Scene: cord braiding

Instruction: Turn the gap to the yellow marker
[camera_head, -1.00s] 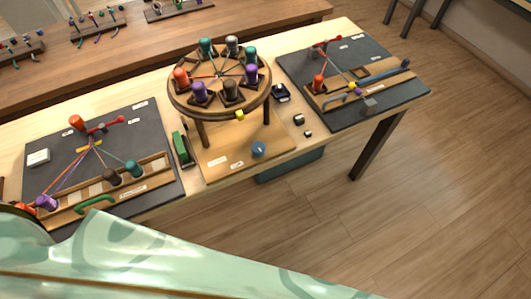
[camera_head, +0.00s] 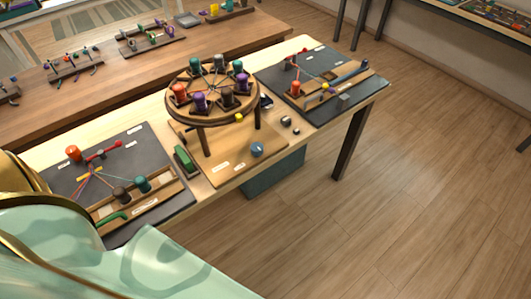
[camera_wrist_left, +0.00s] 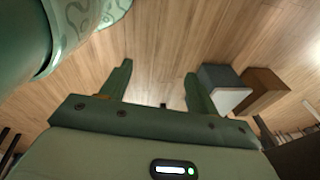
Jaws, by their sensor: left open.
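A round wooden disk (camera_head: 212,108) stands on legs at mid-table. Several orange, purple, teal, grey and brown bobbins ring it, with cords meeting at its centre. The widest spacing seems to be at the back left, between the orange bobbin (camera_head: 180,93) and a teal bobbin (camera_head: 195,66). The yellow marker (camera_head: 239,117) is at the front right, just below the disk's rim. My left gripper (camera_wrist_left: 157,86) is open and empty over the wood floor in the left wrist view. It is away from the disk, which that view does not show. My right gripper is not visible.
A blue knob (camera_head: 257,149) stands on the wooden base. Dark boards with cords lie left (camera_head: 60,172) and right (camera_head: 330,103) of the stand. A green block (camera_head: 187,160) lies beside the base. My arm covers the lower left. The floor (camera_head: 400,200) at right is clear.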

